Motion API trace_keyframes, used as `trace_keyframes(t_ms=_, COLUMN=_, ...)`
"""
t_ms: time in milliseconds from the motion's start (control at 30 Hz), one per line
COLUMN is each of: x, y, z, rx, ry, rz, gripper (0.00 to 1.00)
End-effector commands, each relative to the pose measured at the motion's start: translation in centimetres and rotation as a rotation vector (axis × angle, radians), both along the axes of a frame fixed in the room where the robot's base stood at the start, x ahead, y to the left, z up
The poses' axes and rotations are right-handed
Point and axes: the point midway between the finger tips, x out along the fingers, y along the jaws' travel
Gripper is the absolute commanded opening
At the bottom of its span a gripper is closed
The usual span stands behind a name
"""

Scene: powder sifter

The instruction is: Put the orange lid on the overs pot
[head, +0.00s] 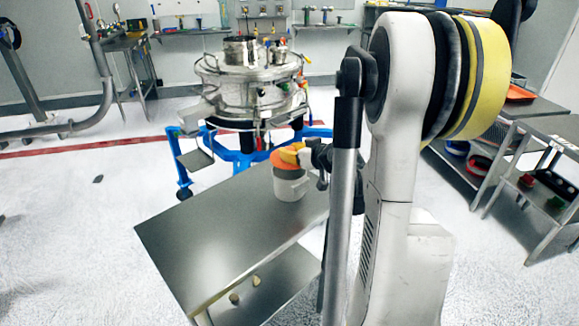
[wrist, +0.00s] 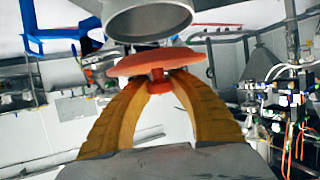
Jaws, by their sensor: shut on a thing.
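The orange lid (head: 283,158) shows just over the mouth of the pale grey overs pot (head: 290,185), which stands on the far end of the steel table. My gripper (head: 300,152) comes in from the right, its yellow fingers at the lid's top. In the wrist view my gripper (wrist: 157,78) is shut on the knob of the lid (wrist: 160,62). The pot (wrist: 145,20) shows there beyond the lid, its round rim uncovered. The lid lies close to the rim; I cannot tell whether they touch.
The steel table (head: 215,235) has a bare top around the pot. Small pale items (head: 245,288) lie on its lower shelf. The sifter (head: 250,85) stands behind on a blue frame (head: 240,160). Another steel table (head: 540,180) with trays stands at the right.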

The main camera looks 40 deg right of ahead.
Motion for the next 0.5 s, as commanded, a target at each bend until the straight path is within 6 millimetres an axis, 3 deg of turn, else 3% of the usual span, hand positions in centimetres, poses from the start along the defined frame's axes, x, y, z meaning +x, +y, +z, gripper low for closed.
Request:
trace_keyframes(t_ms=300, x=0.1, y=0.0, z=-4.1, rx=0.0, ry=0.0, rz=-0.001, gripper=0.06)
trace_keyframes(t_ms=500, x=0.1, y=0.0, z=-4.0, rx=0.0, ry=0.0, rz=-0.001, gripper=0.06)
